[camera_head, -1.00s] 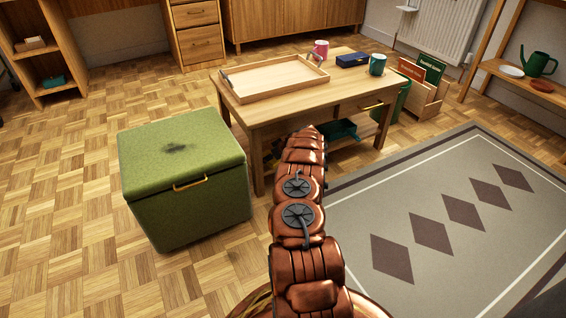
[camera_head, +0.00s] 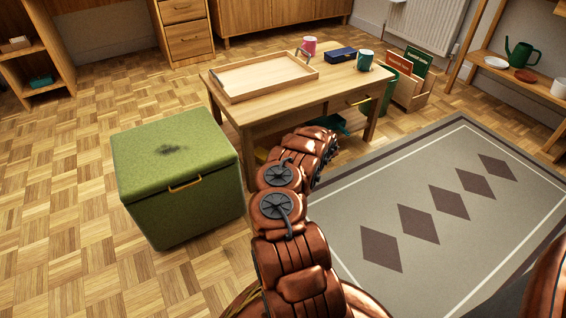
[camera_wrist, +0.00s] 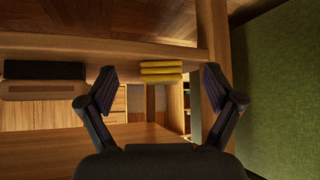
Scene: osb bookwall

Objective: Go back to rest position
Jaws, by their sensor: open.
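My gripper (camera_wrist: 158,92) shows in the wrist view with its two dark fingers spread wide apart and nothing between them. A yellow stacked or folded thing (camera_wrist: 161,71) lies beyond the fingertips, near a wooden ledge. In the head view my copper arm reaches forward to the near side of the wooden table (camera_head: 262,112), and its end is hidden low by the table. The green storage box (camera_head: 176,165) stands left of my arm, and its green side (camera_wrist: 275,85) fills the right of the wrist view.
The grey rug (camera_head: 375,180) is clear of objects.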

